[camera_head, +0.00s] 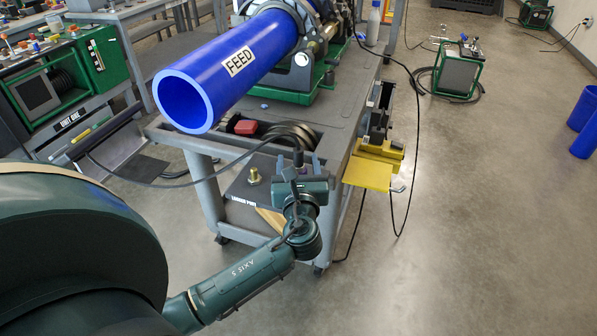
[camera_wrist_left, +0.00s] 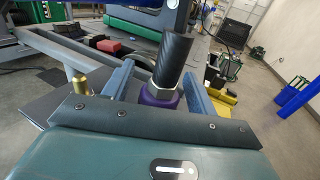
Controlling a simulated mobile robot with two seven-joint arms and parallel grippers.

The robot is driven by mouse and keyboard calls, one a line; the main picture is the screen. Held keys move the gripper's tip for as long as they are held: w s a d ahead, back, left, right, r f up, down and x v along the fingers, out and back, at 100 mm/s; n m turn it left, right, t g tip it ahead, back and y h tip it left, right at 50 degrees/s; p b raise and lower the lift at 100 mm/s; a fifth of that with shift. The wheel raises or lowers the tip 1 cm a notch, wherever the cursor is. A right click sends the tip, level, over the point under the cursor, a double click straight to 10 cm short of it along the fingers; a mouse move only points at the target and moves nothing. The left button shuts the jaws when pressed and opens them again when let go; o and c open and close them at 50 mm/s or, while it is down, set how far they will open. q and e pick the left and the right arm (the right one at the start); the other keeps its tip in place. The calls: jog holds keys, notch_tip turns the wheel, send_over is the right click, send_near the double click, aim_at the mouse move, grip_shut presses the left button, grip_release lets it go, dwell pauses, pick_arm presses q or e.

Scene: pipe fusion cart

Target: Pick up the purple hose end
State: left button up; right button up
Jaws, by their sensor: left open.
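In the left wrist view the purple hose end (camera_wrist_left: 160,96) is a purple collar with a ribbed black sleeve (camera_wrist_left: 174,60) rising from it, slightly tilted. It sits between the two blue fingers of my left gripper (camera_wrist_left: 159,70), which is open with gaps visible beside the sleeve. The collar's lower part is hidden behind the gripper body. In the head view my left gripper (camera_head: 299,166) is at the near end of the cart, and the dark sleeve (camera_head: 298,157) shows between its fingers. My right gripper is not in view.
The large blue FEED pipe (camera_head: 222,75) overhangs the cart (camera_head: 345,118) above my gripper. A brass fitting (camera_head: 254,176) stands left of the gripper on the lower plate. A yellow tray (camera_head: 367,174) is on the right. A black cable loops close by. Open floor lies right.

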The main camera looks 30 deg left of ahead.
pick_arm(q)
jog(key=c, duration=1.1)
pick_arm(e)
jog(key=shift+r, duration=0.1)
